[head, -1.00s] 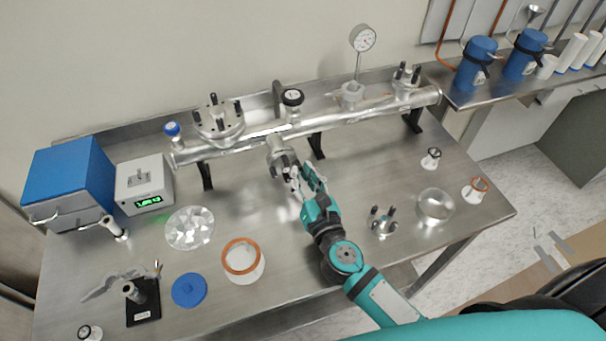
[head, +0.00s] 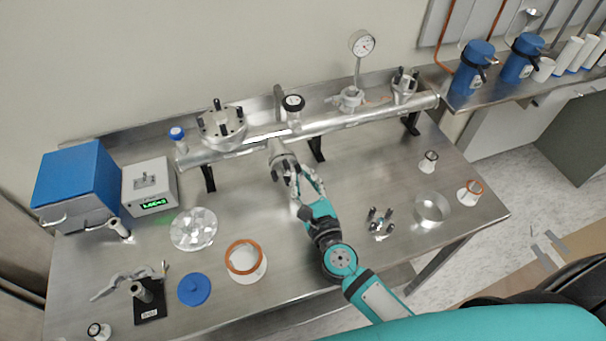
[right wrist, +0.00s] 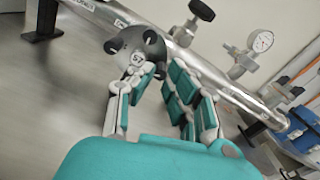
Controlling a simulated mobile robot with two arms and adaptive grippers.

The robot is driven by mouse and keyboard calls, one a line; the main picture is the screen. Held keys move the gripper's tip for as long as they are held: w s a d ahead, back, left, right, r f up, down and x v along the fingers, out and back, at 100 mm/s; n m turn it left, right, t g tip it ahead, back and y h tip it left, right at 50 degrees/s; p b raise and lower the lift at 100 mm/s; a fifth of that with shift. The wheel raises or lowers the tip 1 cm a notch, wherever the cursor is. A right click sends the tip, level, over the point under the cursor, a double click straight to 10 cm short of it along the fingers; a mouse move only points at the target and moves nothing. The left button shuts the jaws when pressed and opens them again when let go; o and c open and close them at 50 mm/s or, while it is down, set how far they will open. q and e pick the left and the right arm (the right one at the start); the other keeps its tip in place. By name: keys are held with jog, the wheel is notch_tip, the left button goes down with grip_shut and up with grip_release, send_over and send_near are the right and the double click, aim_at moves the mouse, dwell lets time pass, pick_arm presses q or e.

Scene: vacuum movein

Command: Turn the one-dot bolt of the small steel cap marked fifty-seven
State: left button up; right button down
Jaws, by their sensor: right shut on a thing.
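The small steel cap (head: 280,158) sits on the front side of the long steel tube. In the right wrist view the cap (right wrist: 128,50) shows the mark 57 and several dark bolts around its rim. My right gripper (head: 294,177) reaches the cap from the front. In the right wrist view my right gripper (right wrist: 161,76) is shut on a dark bolt (right wrist: 159,72) at the near, lower-right side of the cap. The fingers partly hide this bolt, and I cannot make out its dots. My left gripper is not in view.
The steel tube (head: 340,122) runs across the back of the table on black stands, with a gauge (head: 361,44) above it. An orange-rimmed ring (head: 245,260) and blue lid (head: 194,289) lie at front left.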

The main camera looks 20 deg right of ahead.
jog(key=n+p, duration=0.1)
jog(key=n, duration=0.3)
jog(key=shift+r+p, duration=0.1)
jog(key=shift+p, duration=0.3)
jog(key=shift+n+p, duration=0.75)
jog(key=shift+n, duration=1.35)
jog(key=shift+n+p, duration=0.4)
jog(key=shift+n, duration=0.6)
jog(key=shift+n+p, duration=0.4)
jog(key=shift+n, duration=0.6)
jog(key=shift+n+p, duration=0.75)
jog(key=shift+n, duration=1.35)
jog(key=c, duration=1.3)
grip_release()
jog(key=shift+w, duration=0.1)
jog(key=shift+s+d+f, duration=0.1)
jog(key=shift+s, duration=1.95)
jog(key=shift+s+f, duration=0.1)
jog(key=shift+s, duration=1.9)
